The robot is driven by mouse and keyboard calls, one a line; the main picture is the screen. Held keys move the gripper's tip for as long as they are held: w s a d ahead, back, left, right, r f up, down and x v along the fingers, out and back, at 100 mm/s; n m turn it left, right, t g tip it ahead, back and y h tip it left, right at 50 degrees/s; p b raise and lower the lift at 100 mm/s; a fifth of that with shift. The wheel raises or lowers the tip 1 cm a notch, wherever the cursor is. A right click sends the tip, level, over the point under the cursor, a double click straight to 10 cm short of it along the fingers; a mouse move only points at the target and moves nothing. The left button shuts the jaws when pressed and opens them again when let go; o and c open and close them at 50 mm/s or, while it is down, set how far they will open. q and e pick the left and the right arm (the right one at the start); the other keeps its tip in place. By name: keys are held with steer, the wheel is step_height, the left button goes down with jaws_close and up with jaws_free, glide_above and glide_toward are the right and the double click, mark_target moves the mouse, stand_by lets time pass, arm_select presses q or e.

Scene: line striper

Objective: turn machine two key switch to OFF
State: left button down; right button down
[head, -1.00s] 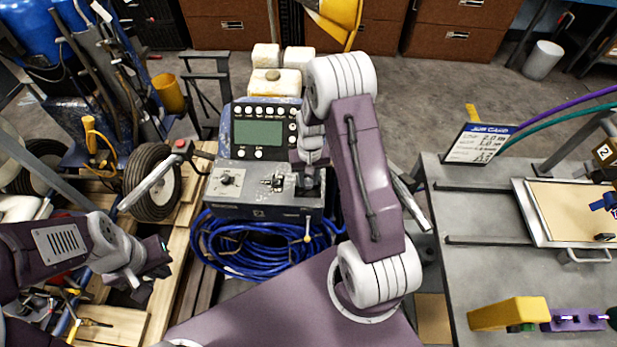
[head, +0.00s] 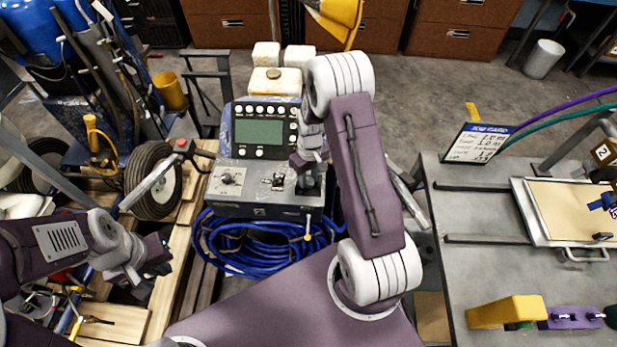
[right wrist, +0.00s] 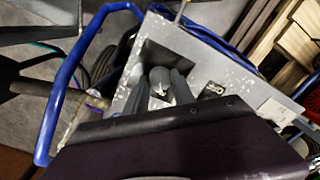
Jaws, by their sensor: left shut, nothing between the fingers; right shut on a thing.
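The machine's grey control box (head: 228,202) stands in the middle of the head view, with a green screen, several white buttons, a dial and a small toggle on its face. My right gripper (head: 311,188) reaches down at the right end of this panel. In the right wrist view my right gripper (right wrist: 171,88) is inside a square recess in the box, shut on the small key switch (right wrist: 160,93). The fingers hide most of the key switch, and I cannot read its position. My left gripper (head: 150,270) is shut and empty, left of the box and apart from it.
A coiled blue hose (head: 245,250) lies below the box. A wheel (head: 153,182) and wooden planks are to its left. A grey bench (head: 480,275) with a job card (head: 480,143) and a yellow block (head: 507,311) is at right.

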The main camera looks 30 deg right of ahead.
mark_target(309, 180)
steer(key=c, duration=1.1)
jaws_free()
steer(key=shift+r, duration=0.1)
steer(key=shift+o, duration=0.2)
step_height(309, 180, up, 9)
steer(key=shift+d, duration=0.15)
